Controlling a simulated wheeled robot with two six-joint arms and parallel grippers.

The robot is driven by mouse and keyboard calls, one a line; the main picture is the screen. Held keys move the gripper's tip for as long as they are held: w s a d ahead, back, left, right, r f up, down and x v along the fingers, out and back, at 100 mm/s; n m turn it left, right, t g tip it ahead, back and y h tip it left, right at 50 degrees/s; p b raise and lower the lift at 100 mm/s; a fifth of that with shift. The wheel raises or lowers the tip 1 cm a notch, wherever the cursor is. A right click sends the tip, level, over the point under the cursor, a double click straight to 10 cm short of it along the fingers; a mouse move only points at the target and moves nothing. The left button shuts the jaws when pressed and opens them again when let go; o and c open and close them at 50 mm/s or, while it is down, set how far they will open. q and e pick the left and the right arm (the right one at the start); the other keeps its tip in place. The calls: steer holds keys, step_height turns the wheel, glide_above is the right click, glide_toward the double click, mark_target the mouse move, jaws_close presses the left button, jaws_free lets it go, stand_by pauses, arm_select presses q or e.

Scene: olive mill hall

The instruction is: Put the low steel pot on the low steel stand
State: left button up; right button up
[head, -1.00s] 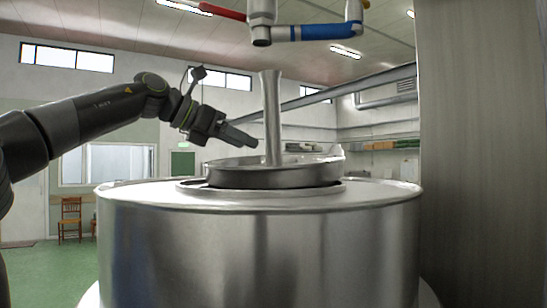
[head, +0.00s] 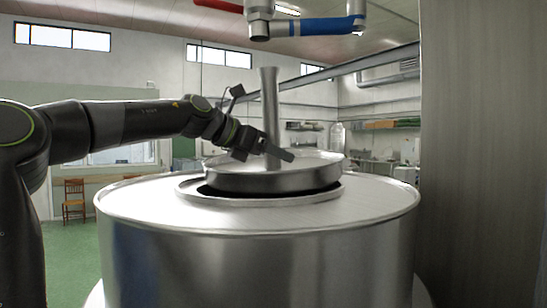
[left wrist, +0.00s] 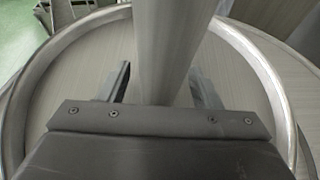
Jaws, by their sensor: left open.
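A shallow round steel vessel (head: 265,183) with a tall upright steel post (head: 270,95) in its middle, which looks like the low steel pot, is at the top of a large steel drum (head: 260,265). It sits over a dark ring-shaped opening; its underside is hidden. My left gripper (head: 280,152) is open at the lower part of the post, above the vessel's rim. In the left wrist view the post (left wrist: 168,45) stands between the two spread fingers, with the vessel's rim (left wrist: 270,72) around them. I cannot make out a separate low steel stand. My right gripper is not in view.
A wide steel wall or column (head: 485,150) closes off the right side. A wooden chair (head: 75,200) stands on the green floor at the left, behind my arm.

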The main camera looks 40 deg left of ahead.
arm_select(q)
steer(key=shift+s, duration=0.1)
steer(key=shift+c, duration=1)
jaws_close()
steer(key=shift+r, duration=0.1)
steer(key=shift+a+r, duration=0.1)
steer(key=shift+r, duration=0.05)
